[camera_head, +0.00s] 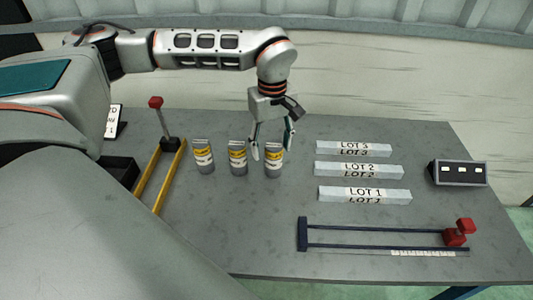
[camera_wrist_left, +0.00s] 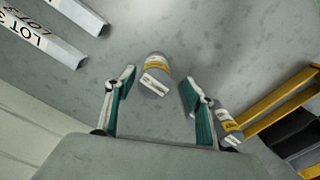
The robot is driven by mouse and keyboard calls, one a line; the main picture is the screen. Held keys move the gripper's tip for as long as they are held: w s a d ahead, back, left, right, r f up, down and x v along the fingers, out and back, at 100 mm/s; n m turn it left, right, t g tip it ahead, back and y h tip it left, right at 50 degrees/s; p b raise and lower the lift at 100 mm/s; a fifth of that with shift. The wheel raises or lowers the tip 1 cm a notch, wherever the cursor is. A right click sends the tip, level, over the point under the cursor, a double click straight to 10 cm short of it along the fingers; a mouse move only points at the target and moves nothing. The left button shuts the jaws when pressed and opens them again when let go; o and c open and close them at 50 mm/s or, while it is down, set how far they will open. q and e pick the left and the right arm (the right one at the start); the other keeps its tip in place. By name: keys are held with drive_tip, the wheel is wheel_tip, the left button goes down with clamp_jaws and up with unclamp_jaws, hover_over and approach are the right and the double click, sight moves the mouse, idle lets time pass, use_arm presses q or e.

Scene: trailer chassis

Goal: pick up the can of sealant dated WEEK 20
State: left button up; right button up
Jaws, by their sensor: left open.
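Three grey cans with yellow and white labels stand in a row on the table: a left can (camera_head: 203,157), a middle can (camera_head: 238,158) and a right can (camera_head: 274,163). The label dates are too small to read, so I cannot tell which one is WEEK 20. My left gripper (camera_head: 272,146) is open and points down at the right can. In the left wrist view the right can (camera_wrist_left: 155,75) lies ahead, between the lines of the two spread fingers. Another can (camera_wrist_left: 228,127) is just outside the finger on the right. My right gripper is not in view.
Several white bars marked LOT 1 (camera_head: 364,195), LOT 2 (camera_head: 358,170) and LOT 3 (camera_head: 353,149) lie right of the cans. A yellow-railed frame (camera_head: 147,180) with a red-knobbed lever (camera_head: 156,103) stands left. A dark rail fixture (camera_head: 375,246) is in front; a dark box (camera_head: 458,173) stands far right.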

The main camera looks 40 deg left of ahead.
sight(274, 163)
use_arm(q)
drive_tip(key=shift+a+f, duration=0.15)
drive_tip(key=shift+a, duration=0.1)
drive_tip(key=f, duration=0.7)
drive_tip(key=shift+w+d+f, duration=0.1)
drive_tip(key=shift+w+d, duration=0.25)
drive_tip(key=c, duration=1.4)
